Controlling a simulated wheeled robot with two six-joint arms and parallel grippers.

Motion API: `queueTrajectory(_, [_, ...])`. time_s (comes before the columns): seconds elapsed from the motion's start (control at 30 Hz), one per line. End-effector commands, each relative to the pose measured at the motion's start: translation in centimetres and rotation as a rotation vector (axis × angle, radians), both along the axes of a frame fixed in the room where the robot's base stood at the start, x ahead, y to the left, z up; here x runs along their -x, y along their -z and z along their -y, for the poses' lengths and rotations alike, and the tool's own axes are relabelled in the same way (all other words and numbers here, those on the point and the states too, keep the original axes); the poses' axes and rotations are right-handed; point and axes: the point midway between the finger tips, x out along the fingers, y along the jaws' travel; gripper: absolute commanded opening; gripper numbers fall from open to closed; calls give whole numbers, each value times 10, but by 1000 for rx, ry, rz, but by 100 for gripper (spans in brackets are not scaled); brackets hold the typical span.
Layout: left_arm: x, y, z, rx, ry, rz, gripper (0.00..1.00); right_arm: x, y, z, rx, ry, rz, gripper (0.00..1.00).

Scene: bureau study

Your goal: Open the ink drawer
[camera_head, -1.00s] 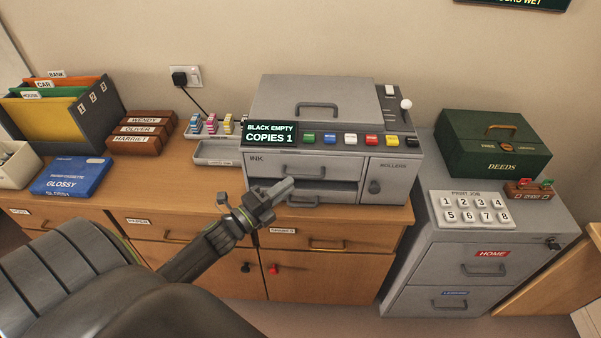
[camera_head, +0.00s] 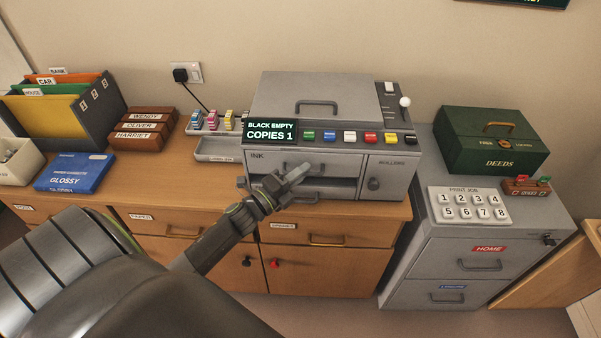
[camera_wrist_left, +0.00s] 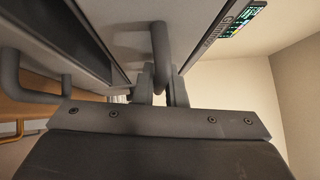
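The grey copier (camera_head: 395,165) stands on the wooden bureau, its screen reading "BLACK EMPTY, COPIES 1". Its ink drawer (camera_head: 345,166), labelled INK, is shut flush with the front. My left gripper (camera_head: 296,174) is at the drawer's handle (camera_head: 318,164), partly covering it. In the left wrist view, the handle (camera_wrist_left: 160,45) reaches down between the two fingers of my left gripper (camera_wrist_left: 161,84). The fingers stand apart, with a narrow gap showing beside the handle. My right gripper is not in view.
Below the ink drawer is a dark slot and a lower handle (camera_head: 303,198). A grey tray (camera_head: 217,150) and several ink cartridges (camera_head: 212,120) are left of the copier. A grey cabinet with a keypad (camera_head: 468,205) and a green deeds box (camera_head: 490,143) stands right.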

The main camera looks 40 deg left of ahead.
Motion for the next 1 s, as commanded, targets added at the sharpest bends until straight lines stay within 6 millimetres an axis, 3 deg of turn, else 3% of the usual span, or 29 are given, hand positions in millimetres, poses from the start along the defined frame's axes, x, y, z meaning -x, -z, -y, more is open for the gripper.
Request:
queueTrajectory(0.27, [7,1,4,1,0,-2,0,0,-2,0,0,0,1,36])
queueTrajectory(0.7, [96,1,58,4,-2,-6,0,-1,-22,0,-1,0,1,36])
queueTrajectory(0.83, [110,1,67,0,-2,-5,0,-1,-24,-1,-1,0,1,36])
queueTrajectory(1.0, [114,1,69,-1,-1,-3,0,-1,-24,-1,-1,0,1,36])
